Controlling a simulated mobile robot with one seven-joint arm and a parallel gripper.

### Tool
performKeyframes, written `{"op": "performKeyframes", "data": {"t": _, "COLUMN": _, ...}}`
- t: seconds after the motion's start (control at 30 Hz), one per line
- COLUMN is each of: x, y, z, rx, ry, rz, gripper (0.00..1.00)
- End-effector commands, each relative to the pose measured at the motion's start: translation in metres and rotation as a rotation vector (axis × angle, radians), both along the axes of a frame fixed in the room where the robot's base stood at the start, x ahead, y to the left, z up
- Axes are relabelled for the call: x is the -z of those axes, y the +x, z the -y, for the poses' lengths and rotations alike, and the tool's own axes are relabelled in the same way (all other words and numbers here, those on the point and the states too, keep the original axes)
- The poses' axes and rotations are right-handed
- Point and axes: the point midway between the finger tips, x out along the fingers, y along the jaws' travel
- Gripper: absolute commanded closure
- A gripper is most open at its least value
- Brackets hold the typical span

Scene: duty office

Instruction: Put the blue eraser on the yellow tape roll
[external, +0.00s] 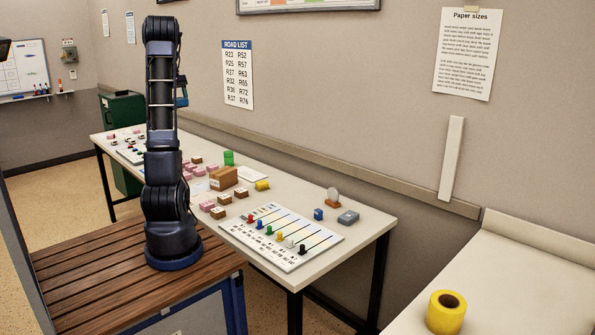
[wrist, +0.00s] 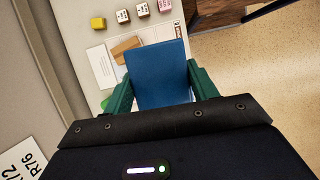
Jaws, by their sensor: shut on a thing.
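My gripper (wrist: 158,75) is shut on the blue eraser (wrist: 161,88), a flat blue block between its green fingers in the wrist view. In the external view my gripper (external: 182,92) is high above the long table, partly hidden behind my arm. The eraser is held well clear of the table. The yellow tape roll (external: 437,322) lies flat on the pale counter at the lower right, far from my gripper. Its dark centre faces up and nothing is on it. The roll is not in the wrist view.
A gap separates table and counter. The counter (external: 530,275) is mostly clear.

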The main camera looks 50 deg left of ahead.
Motion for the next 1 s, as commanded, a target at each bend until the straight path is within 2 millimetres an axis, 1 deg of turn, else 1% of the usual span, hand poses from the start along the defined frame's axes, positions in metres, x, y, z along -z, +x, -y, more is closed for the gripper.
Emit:
{"op": "performKeyframes", "data": {"t": 0.03, "x": -0.003, "y": 0.008, "z": 0.003, "rx": 0.01, "ry": -0.001, "rz": 0.0, "gripper": 0.66}}
{"op": "performKeyframes", "data": {"t": 0.17, "x": -0.002, "y": 0.032, "z": 0.013, "rx": 0.04, "ry": 0.0, "rz": 0.0, "gripper": 0.66}}
{"op": "performKeyframes", "data": {"t": 0.27, "x": -0.003, "y": 0.055, "z": 0.024, "rx": 0.068, "ry": 0.0, "rz": 0.001, "gripper": 0.66}}
{"op": "performKeyframes", "data": {"t": 0.37, "x": -0.003, "y": 0.082, "z": 0.038, "rx": 0.102, "ry": -0.001, "rz": 0.0, "gripper": 0.66}}
{"op": "performKeyframes", "data": {"t": 0.47, "x": -0.003, "y": 0.116, "z": 0.058, "rx": 0.146, "ry": -0.001, "rz": 0.001, "gripper": 0.66}}
{"op": "performKeyframes", "data": {"t": 0.6, "x": -0.004, "y": 0.166, "z": 0.093, "rx": 0.211, "ry": 0.0, "rz": 0.0, "gripper": 0.66}}
{"op": "performKeyframes", "data": {"t": 0.7, "x": -0.005, "y": 0.2, "z": 0.121, "rx": 0.257, "ry": 0.001, "rz": 0.001, "gripper": 0.66}}
{"op": "performKeyframes", "data": {"t": 0.77, "x": -0.005, "y": 0.219, "z": 0.139, "rx": 0.286, "ry": 0.0, "rz": 0.0, "gripper": 0.66}}
{"op": "performKeyframes", "data": {"t": 0.8, "x": -0.005, "y": 0.231, "z": 0.152, "rx": 0.304, "ry": 0.001, "rz": 0.0, "gripper": 0.66}}
{"op": "performKeyframes", "data": {"t": 0.87, "x": -0.005, "y": 0.249, "z": 0.171, "rx": 0.331, "ry": 0.0, "rz": 0.001, "gripper": 0.66}}
{"op": "performKeyframes", "data": {"t": 1.0, "x": -0.006, "y": 0.288, "z": 0.219, "rx": 0.393, "ry": 0.0, "rz": 0.002, "gripper": 0.66}}
